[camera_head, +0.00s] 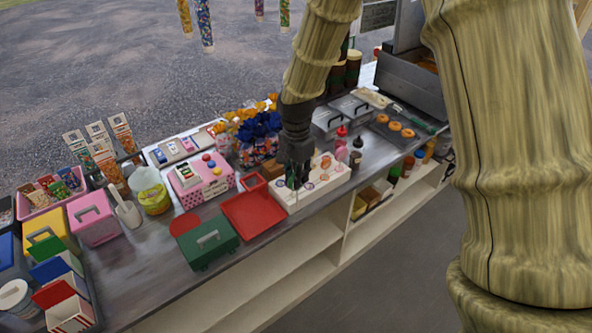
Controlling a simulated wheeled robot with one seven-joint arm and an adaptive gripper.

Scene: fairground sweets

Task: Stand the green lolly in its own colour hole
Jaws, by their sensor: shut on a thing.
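The lolly stand is a white block (318,194) with coloured rings around its holes, at the front edge of the counter. My gripper (293,179) points down over the left part of this block. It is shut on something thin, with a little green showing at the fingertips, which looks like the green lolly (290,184). The dark fingers hide most of it. I cannot tell whether its stick is above a hole or in one. A red and a pink lolly show near the right end of the block.
Left of the block are a red tray (252,212), a green box (208,245) and a pink spotted box (203,182). Blue-wrapped sweets (258,137) stand behind my gripper. Bottles and a doughnut tray (402,138) are to the right. Open shelves lie below the counter.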

